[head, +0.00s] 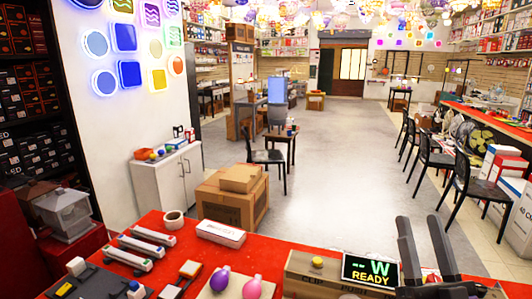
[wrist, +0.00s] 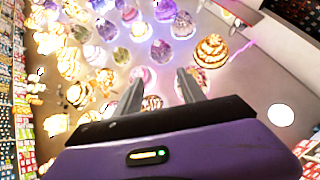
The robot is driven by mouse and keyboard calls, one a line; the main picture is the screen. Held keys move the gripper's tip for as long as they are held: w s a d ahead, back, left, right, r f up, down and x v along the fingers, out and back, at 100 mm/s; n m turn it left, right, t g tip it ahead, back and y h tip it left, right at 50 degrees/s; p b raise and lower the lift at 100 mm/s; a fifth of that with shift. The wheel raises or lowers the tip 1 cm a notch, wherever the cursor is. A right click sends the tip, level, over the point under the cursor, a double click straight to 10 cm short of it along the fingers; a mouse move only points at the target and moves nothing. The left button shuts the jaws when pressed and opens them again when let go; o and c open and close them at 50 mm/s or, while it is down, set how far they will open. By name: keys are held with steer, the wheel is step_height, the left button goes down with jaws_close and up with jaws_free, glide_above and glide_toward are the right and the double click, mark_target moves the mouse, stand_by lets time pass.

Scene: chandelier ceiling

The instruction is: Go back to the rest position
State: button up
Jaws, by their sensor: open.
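My gripper (head: 419,220) is at the lower right of the head view, its two dark fingers pointing up and apart above the red table (head: 330,254). It is open with nothing between the fingers. In the wrist view my gripper (wrist: 162,72) points at the ceiling, where many glowing lamps (wrist: 210,48) hang beyond the fingertips. A dark display (head: 370,271) reading "-- W READY" stands just left of the gripper in the head view. My arm's lower links are mostly out of view.
The red table holds a white box (head: 221,233), a tape roll (head: 174,219), a purple bulb (head: 219,278) and a pink bulb (head: 251,285). Cardboard boxes (head: 231,203) stand behind it. Chairs (head: 474,185) line the right counter. The grey floor (head: 335,160) is clear in the middle.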

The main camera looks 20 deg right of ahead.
steer(key=s+a+f+n+g+y, duration=0.25)
steer(key=s+a+f+y, duration=0.2)
steer(key=f, duration=0.25)
steer(key=s+a+f+n+g+y, duration=0.25)
steer(key=s+a+f, duration=0.2)
steer(key=f, duration=0.25)
steer(key=s+a+f+g, duration=0.3)
steer(key=s+f, duration=0.2)
steer(key=s, duration=0.3)
steer(key=s+a+f+g, duration=0.2)
steer(key=s+a+f, duration=0.2)
steer(key=s, duration=0.5)
steer(key=shift+s+a+f+g, duration=0.3)
steer(key=shift+f+g, duration=0.1)
steer(key=shift+f, duration=0.25)
